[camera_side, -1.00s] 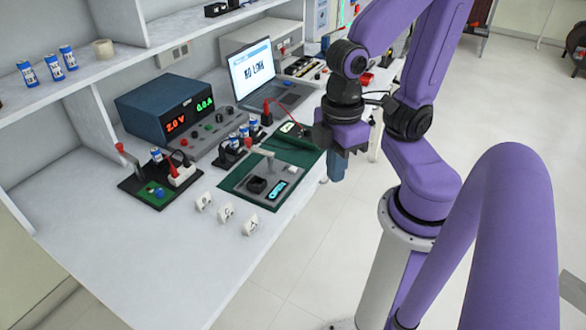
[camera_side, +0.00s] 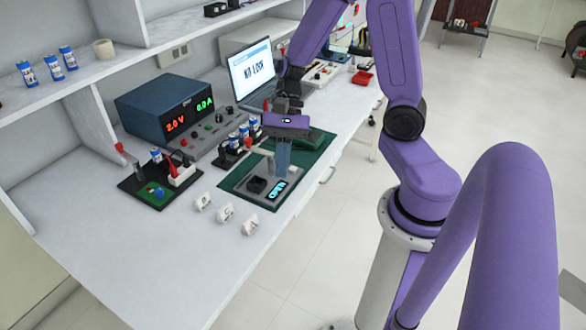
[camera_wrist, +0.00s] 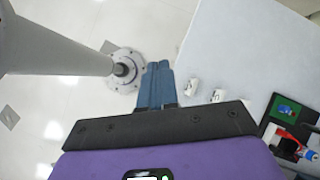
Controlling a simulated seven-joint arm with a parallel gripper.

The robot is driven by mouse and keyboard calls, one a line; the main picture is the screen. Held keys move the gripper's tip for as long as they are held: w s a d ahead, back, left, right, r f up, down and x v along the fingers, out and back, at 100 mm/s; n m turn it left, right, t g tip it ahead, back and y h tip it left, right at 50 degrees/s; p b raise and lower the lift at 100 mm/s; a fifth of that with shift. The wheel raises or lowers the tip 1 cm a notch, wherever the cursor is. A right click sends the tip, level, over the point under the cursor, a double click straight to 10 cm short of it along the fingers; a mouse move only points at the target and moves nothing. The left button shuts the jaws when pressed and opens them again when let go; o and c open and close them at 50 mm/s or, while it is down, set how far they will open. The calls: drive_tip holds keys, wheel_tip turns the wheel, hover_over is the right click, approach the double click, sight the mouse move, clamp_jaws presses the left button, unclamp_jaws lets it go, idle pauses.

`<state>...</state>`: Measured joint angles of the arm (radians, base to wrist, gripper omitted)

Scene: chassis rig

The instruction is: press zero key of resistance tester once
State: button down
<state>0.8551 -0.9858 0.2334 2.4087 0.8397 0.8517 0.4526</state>
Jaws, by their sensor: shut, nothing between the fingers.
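A grey device, which looks like the resistance tester (camera_side: 262,198), lies on a green mat (camera_side: 236,178) near the bench's front edge. It has a black square part (camera_side: 257,184) and a lit display (camera_side: 277,190) that appears to read OPEN. I cannot make out a zero key; my gripper covers the device's far part in the side view. My gripper (camera_side: 283,172) points down over that far part, its blue fingers shut and empty. I cannot tell whether the tips touch it. The wrist view shows the closed fingers (camera_wrist: 158,66), with the tester out of sight.
Three white tags (camera_side: 226,212) stand left of the mat. A dark board (camera_side: 156,190) with a red-handled switch is farther left. A blue power supply (camera_side: 168,108), batteries (camera_side: 243,130) and a laptop (camera_side: 252,70) stand behind. The bench's front left is clear.

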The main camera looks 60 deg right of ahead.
drive_tip(key=w+d+f+m+t+y, duration=0.2)
drive_tip(key=w+d+m, duration=0.25)
drive_tip(key=m, duration=0.25)
drive_tip(key=m+t+h, duration=0.3)
drive_tip(key=m+t, duration=0.5)
drive_tip(key=m, duration=1.2)
hover_over(296, 167)
wheel_tip(296, 167, down, 8)
drive_tip(key=shift+f+n, duration=0.15)
drive_tip(key=shift+n, duration=0.15)
drive_tip(key=shift+f, duration=4.35)
drive_tip(key=shift+f, duration=0.1)
drive_tip(key=shift+f, duration=0.3)
